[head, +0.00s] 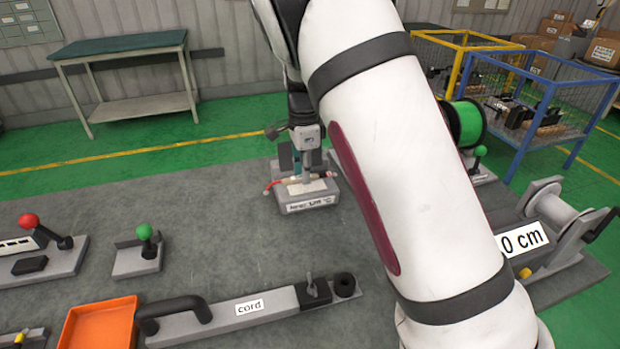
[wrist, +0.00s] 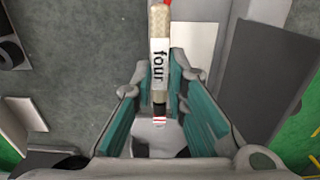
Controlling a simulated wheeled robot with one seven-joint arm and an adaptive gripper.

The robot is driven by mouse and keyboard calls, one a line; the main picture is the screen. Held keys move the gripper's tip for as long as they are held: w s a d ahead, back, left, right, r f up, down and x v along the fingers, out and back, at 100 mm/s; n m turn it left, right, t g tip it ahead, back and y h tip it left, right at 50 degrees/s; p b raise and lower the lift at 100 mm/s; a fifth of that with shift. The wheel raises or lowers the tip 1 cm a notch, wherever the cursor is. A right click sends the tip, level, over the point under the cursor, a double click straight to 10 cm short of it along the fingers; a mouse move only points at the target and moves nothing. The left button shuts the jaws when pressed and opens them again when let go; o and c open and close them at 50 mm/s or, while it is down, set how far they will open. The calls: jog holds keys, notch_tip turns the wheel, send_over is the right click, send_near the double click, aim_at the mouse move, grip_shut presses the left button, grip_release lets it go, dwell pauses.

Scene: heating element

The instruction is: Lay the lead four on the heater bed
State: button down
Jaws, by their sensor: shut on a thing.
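Lead four is a pale braided lead with a white "four" label and a red end; it shows in the wrist view (wrist: 160,65) between my finger pads. My gripper (head: 306,174) points down and is shut on the lead; its teal pads also show in the wrist view (wrist: 161,90). In the head view the lead's red end (head: 268,186) sticks out to the left. The heater bed (head: 309,207), a grey block with a °C label on its front, is directly below my gripper. I cannot tell whether the lead touches its pale top (wrist: 192,55).
A dark plate (wrist: 265,85) stands beside the bed. The cord bar (head: 225,318) and an orange tray (head: 98,325) lie in front. A green-knobbed block (head: 140,258) is at left. A winder (head: 552,225) is at right.

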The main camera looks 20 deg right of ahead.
aim_at(310, 187)
jog(key=shift+w+d+f, duration=0.15)
jog(key=shift+w+d, duration=0.85)
jog(key=shift+d, duration=0.05)
jog(key=shift+f, duration=1.7)
jog(key=shift+f, duration=0.1)
jog(key=c, duration=1.6)
grip_release()
